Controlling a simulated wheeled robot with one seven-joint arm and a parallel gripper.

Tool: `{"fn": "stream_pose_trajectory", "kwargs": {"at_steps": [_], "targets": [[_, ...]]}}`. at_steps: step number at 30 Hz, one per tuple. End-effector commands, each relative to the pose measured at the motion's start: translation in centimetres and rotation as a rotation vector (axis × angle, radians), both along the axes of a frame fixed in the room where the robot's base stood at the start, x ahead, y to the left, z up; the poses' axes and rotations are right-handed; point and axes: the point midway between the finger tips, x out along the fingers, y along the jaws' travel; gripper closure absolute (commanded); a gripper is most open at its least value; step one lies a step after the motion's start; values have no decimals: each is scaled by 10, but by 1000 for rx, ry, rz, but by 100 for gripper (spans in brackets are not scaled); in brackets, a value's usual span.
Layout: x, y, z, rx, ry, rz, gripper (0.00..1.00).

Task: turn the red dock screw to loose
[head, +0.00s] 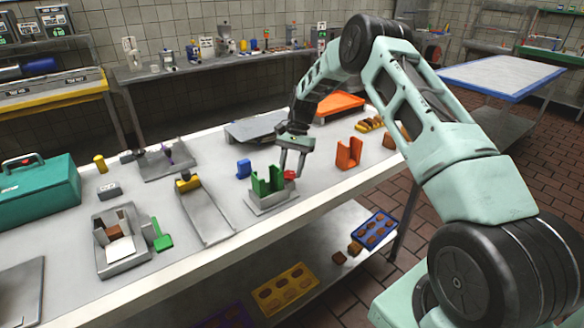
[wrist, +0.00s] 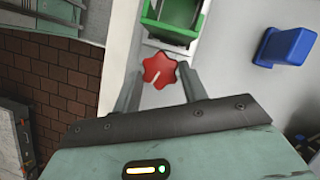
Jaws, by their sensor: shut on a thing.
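The red dock screw (wrist: 160,70) is a lobed knob with a pale pointer line on its face. In the wrist view the line slants from the middle toward the lower left. In the head view the screw (head: 289,174) sits at the right side of the green dock (head: 267,182) on its grey base. My gripper (head: 293,172) reaches down over the screw. In the wrist view my gripper (wrist: 160,82) has one finger on each side of the screw, shut on it. The loose and tight marks cannot be made out.
A blue piece (head: 244,168) stands left of the dock and an orange holder (head: 349,153) stands to its right. A grey slide with a yellow block (head: 188,183) lies further left. The table's front edge (head: 250,232) is close to the dock.

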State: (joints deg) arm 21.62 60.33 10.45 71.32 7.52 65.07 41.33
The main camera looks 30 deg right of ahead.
Motion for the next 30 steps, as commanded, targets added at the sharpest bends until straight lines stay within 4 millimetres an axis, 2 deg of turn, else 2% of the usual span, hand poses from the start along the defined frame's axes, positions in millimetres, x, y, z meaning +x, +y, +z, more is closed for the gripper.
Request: {"fn": "stream_pose_trajectory", "kwargs": {"at_steps": [21,30], "targets": [[6,5,0,-4,-4,674,80],[7,7,1,-4,-3,895,80]]}}
